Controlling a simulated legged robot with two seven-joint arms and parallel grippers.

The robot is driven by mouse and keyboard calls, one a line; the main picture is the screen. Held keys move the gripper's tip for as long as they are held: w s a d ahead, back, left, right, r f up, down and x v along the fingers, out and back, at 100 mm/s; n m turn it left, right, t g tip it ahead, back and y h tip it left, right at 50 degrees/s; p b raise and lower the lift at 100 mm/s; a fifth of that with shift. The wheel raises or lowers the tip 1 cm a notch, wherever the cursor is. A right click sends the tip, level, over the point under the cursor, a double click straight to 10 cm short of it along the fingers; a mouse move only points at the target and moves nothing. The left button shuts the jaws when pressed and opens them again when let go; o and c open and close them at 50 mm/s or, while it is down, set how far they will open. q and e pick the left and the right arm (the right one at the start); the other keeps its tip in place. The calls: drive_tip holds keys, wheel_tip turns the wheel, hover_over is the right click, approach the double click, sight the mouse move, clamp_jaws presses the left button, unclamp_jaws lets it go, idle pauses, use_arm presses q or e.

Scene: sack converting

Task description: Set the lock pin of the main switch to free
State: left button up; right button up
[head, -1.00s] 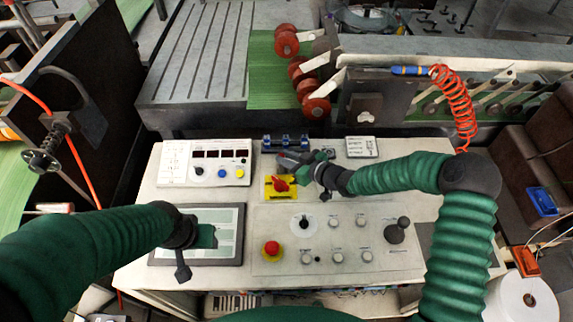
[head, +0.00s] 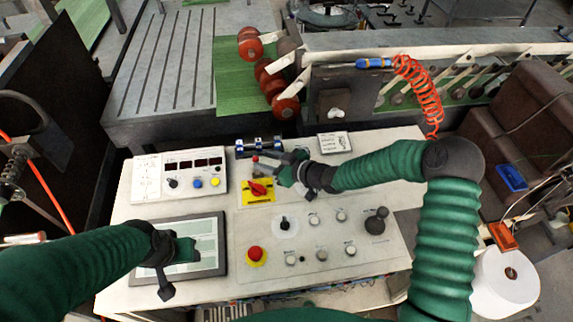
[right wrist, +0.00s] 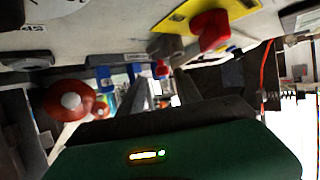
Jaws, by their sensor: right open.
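The main switch (head: 257,190) is a red rotary handle on a yellow plate on the console; it also shows in the right wrist view (right wrist: 210,28). A small red knob (head: 255,158), which looks like the lock pin, stands just behind the plate; it also shows in the right wrist view (right wrist: 162,68). My right gripper (head: 272,164) is open and empty, its fingers pointing at this knob from the right. In the right wrist view the knob appears beyond the fingertips, near the gap. I cannot tell any contact. My left gripper (head: 178,258) is over the screen, its jaw opening unclear.
The console top (head: 400,165) carries a meter box (head: 180,174) at left, a screen (head: 207,232) and a red stop button (head: 256,254). A blue-topped block (head: 258,146) sits behind the switch. Knobs and buttons lie in front of my right arm.

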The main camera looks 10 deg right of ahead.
drive_tip(key=v, duration=1.4)
drive_tip(key=shift+d, duration=0.15)
drive_tip(key=shift+f, duration=0.2)
